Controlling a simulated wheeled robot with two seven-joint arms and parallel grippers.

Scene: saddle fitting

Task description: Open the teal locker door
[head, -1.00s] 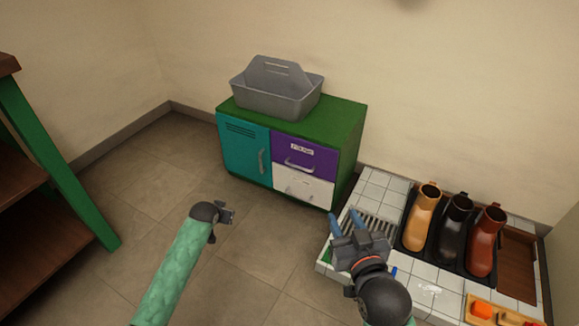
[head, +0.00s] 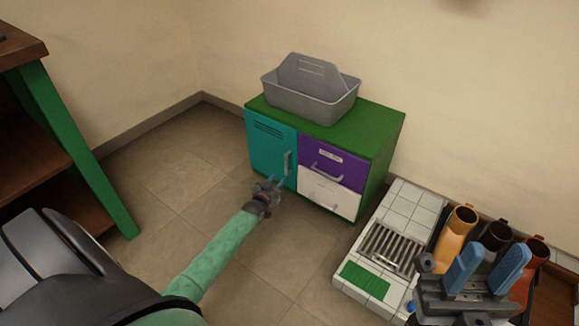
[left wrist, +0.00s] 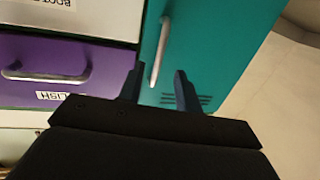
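The teal locker door (head: 268,146) is shut on the left front of the green cabinet, with a vertical grey handle (head: 287,163) near its right edge. In the left wrist view the teal door (left wrist: 215,50) and its handle (left wrist: 160,52) lie ahead of my fingers. My left gripper (head: 273,182) is in front of the door, close to the handle. It is open, with its two fingers (left wrist: 157,88) apart and nothing held. The handle lines up with the gap between them; contact cannot be told. My right gripper (head: 489,270) is open and empty at the lower right.
A purple drawer (head: 320,164) and a white drawer (head: 327,195) sit right of the door. A grey caddy (head: 312,97) stands on the cabinet top (head: 378,122). A tiled stand with boots (head: 457,233) is at right. A green-legged shelf (head: 85,150) stands at left.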

